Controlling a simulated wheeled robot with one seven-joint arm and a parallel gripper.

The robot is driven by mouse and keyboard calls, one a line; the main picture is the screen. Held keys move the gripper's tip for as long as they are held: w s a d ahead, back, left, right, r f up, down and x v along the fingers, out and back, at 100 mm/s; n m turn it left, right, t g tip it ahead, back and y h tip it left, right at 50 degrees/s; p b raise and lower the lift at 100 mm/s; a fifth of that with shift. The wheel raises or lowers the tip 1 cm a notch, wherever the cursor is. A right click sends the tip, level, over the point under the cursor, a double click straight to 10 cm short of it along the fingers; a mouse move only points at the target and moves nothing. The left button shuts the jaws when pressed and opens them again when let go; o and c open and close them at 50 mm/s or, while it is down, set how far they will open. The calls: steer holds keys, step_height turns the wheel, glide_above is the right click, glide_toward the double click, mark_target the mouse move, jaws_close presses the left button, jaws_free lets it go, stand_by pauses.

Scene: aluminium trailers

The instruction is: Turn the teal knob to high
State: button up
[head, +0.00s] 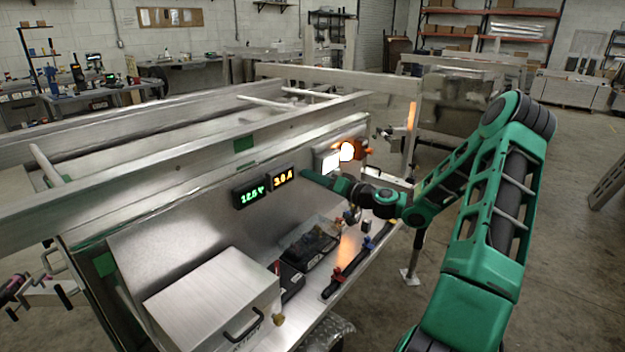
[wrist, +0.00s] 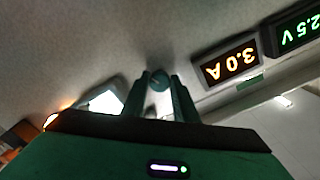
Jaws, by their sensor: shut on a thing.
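The teal knob (wrist: 159,84) is on the grey metal panel, between my gripper's two fingertips in the wrist view. My gripper (wrist: 160,92) is shut on the knob. In the head view my gripper (head: 308,175) reaches left to the panel, just right of the displays, and the knob is hidden there. The amber display (wrist: 230,64) reads 3.0 A and appears upside down in the wrist view; it also shows in the head view (head: 283,178). No setting marks on the knob are readable.
A green display (head: 250,193) reads about 12.5 V. A lit white panel (head: 328,161) and a bright lamp (head: 347,151) are near my gripper. A metal box (head: 212,300), a black device (head: 310,247) and clamps (head: 345,275) occupy the shelf below.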

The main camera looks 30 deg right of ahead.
steer(key=shift+d+m, duration=0.2)
steer(key=shift+m, duration=4)
steer(key=shift+d+m, duration=0.15)
steer(key=shift+m, duration=4.05)
steer(key=o, duration=1.1)
steer(key=shift+c, duration=0.2)
steer(key=shift+a, duration=0.15)
